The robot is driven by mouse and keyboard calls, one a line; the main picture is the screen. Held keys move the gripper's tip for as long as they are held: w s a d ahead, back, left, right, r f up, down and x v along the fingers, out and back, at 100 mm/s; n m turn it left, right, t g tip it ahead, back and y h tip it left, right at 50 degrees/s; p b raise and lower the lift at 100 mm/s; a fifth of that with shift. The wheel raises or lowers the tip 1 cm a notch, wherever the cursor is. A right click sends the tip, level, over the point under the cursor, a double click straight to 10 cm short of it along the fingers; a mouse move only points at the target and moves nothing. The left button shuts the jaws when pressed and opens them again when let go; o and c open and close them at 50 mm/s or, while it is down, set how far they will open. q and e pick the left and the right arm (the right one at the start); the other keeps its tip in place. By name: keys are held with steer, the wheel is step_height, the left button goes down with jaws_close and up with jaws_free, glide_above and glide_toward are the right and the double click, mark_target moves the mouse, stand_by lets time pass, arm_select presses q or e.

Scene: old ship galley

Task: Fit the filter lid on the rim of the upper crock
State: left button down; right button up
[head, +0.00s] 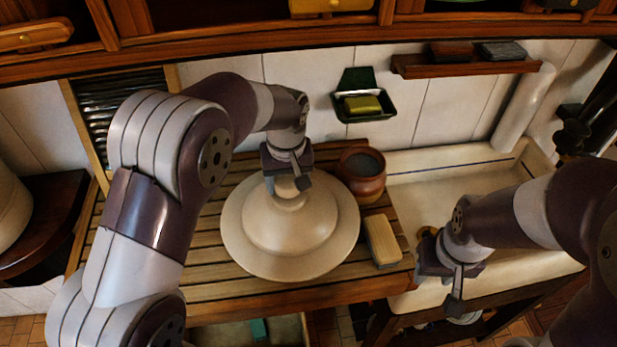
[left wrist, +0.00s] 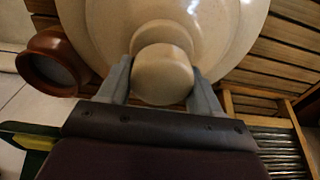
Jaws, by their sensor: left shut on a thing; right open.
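The filter lid (head: 290,225) is a wide cream disc with a raised dome and a knob on top. It appears over the slatted wooden board in the head view. My left gripper (head: 287,182) is shut on the lid's knob (left wrist: 163,75), one finger on each side in the left wrist view. The lid hides what is under it, so I cannot see the upper crock or tell whether the lid touches a rim. My right gripper (head: 455,285) is open and empty over the sink's front edge.
A brown pot (head: 362,177) stands close beside the lid, behind right. A wooden block brush (head: 382,240) lies on the slatted board (head: 200,290). The cream sink (head: 440,185) is to the right. A green soap dish (head: 362,98) hangs on the tiled wall.

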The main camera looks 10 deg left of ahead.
arm_select(q)
steer(key=shift+w+a+f, duration=0.25)
steer(key=shift+w+a, duration=0.1)
steer(key=shift+a, duration=0.3)
steer(key=shift+a+f+p, duration=0.1)
steer(key=shift+f+p, duration=0.3)
steer(key=shift+p, duration=0.1)
step_height(320, 180, down, 3)
steer(key=shift+f+p, duration=0.15)
steer(key=shift+p, duration=0.5)
steer(key=shift+f, duration=0.2)
steer(key=shift+c, duration=0.9)
jaws_free()
steer(key=shift+s, duration=0.15)
